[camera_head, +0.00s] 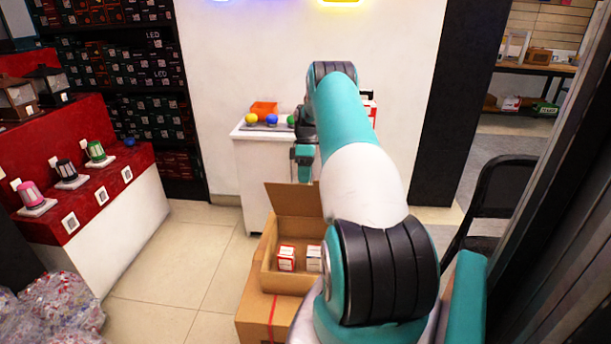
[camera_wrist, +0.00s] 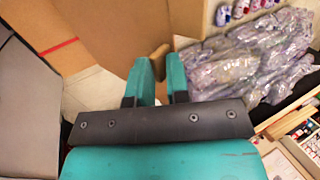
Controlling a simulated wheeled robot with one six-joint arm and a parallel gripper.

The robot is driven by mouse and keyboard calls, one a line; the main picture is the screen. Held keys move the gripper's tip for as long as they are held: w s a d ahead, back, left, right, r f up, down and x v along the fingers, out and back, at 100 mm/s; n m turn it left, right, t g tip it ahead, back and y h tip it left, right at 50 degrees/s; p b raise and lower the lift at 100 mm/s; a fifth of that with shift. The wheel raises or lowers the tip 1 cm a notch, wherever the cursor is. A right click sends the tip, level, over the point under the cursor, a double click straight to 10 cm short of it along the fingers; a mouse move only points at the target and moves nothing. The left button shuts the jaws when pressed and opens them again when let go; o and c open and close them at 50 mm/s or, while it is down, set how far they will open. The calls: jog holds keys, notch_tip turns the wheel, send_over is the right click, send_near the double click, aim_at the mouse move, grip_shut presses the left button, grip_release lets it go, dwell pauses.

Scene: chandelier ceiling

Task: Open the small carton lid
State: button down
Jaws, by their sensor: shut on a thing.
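The small open carton (camera_head: 265,262) stands low in the head view, with its lid flap (camera_head: 290,200) raised roughly upright along the far side. My gripper (camera_head: 304,172) is at the upper right edge of the flap. In the wrist view, the teal fingers of my gripper (camera_wrist: 159,82) are close together and shut on the edge of the cardboard lid (camera_wrist: 125,35). The exact contact is partly hidden by the fingers. Two small white-and-red boxes, one left (camera_head: 286,258) and one right (camera_head: 313,258), sit inside the carton.
The carton rests on a larger cardboard box (camera_head: 255,318). Behind it is a white cabinet (camera_head: 255,180) with an orange bin (camera_head: 263,109) and coloured balls. A red display counter (camera_head: 95,190) stands left, a black chair (camera_head: 495,200) right.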

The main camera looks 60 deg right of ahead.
dwell(0.6)
jog(key=c, duration=1.2)
grip_release()
jog(key=shift+c, duration=0.2)
jog(key=shift+r, duration=0.15)
